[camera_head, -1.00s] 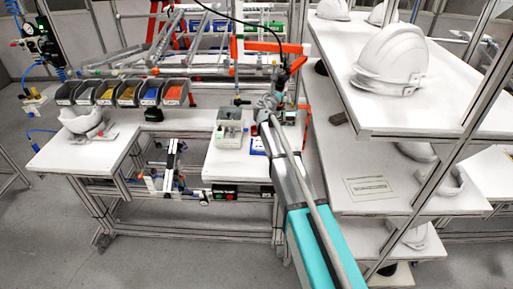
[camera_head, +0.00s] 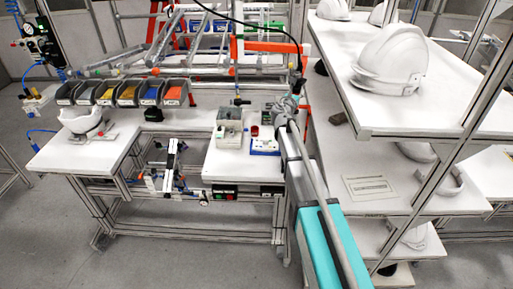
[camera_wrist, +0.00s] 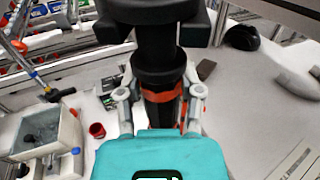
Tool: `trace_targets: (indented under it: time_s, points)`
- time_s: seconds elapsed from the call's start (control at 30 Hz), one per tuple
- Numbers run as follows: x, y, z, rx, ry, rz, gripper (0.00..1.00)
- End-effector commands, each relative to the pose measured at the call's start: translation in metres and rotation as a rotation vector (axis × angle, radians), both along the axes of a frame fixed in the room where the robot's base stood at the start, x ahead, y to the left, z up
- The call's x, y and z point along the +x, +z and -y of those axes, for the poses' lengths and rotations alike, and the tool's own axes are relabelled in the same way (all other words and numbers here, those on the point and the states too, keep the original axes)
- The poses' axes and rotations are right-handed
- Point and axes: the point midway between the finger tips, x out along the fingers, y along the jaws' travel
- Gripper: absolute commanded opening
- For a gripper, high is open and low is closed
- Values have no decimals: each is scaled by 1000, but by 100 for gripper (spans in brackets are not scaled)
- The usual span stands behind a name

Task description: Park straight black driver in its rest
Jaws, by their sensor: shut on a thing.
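The straight black driver (camera_wrist: 162,70) stands between the two fingers of my gripper (camera_wrist: 160,103) in the wrist view. It is a black cylinder with orange-red bands, and my gripper is shut on it. Its lower part is hidden behind my teal gripper body. A wide black part (camera_wrist: 198,30) lies around or behind the driver's upper end; I cannot tell whether it is the rest or whether they touch. In the head view my gripper (camera_head: 291,104) is at the right end of the bench, beside the shelf rack. The driver is too small to make out clearly there.
A grey divided bin (camera_head: 229,127), a red cup (camera_head: 256,131) and a blue-edged white item (camera_head: 265,146) are left of my gripper. Orange framing (camera_head: 270,46) rises behind. The shelf rack (camera_head: 335,165) with white helmet shells (camera_head: 391,60) stands close on the right.

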Motion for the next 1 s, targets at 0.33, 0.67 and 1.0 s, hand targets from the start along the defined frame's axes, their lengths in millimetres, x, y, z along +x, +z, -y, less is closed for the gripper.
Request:
trace_targets:
  time_s: [0.33,0.67,1.0]
  points:
    - [0,0,0,0,0,0,0]
    - [8,0,9,0,-1,0,0]
    - [25,0,30,0,-1,0,0]
